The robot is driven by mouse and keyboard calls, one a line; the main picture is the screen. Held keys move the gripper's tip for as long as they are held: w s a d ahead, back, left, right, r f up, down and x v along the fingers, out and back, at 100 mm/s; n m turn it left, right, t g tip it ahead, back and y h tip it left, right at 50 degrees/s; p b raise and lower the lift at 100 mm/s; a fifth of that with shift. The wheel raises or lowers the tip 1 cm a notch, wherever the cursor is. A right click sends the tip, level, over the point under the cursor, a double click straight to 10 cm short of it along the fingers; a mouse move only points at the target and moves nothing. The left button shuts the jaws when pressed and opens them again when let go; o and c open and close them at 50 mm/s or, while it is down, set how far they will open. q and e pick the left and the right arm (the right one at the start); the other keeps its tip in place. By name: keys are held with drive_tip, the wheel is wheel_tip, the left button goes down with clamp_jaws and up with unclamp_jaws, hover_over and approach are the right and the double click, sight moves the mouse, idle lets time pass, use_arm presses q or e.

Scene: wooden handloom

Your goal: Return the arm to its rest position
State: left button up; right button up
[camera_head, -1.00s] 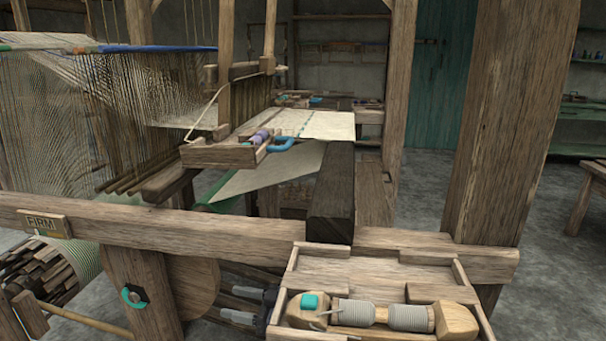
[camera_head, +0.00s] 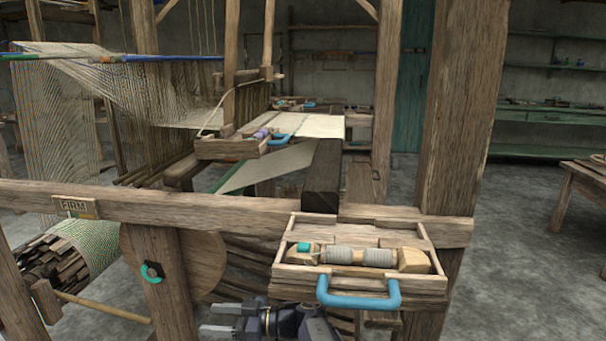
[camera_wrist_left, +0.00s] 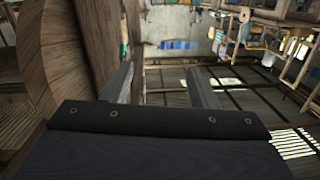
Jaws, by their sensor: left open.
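The left wrist view also shows the parted, empty fingers (camera_wrist_left: 160,74). Most of the left arm is out of frame. My right gripper does not show.
A wooden tray with a blue handle (camera_head: 358,300) holds a shuttle with wound thread (camera_head: 362,257), right of the gripper. A loom post (camera_head: 158,285) and a round wooden disc (camera_head: 190,262) are close on the left.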

use_arm(q)
drive_tip(key=s+a+f+m+g+h, duration=0.4)
drive_tip(key=s+a+f+g+h, duration=0.15)
drive_tip(key=s+a+h, duration=0.65)
drive_tip(key=s+d+r+m+t+h, duration=0.5)
drive_tip(key=s, duration=0.5)
drive_tip(key=s+d+r+m+t+h, duration=0.4)
drive_tip(key=s+d+m+t, duration=0.1)
drive_tip(key=s, duration=0.5)
wheel_tip(320, 180, up, 32)
drive_tip(key=p, duration=3.1)
drive_tip(key=shift+w+m+p, duration=0.25)
drive_tip(key=shift+m+p, duration=0.05)
drive_tip(key=shift+p, duration=0.1)
drive_tip(key=shift+f, duration=0.15)
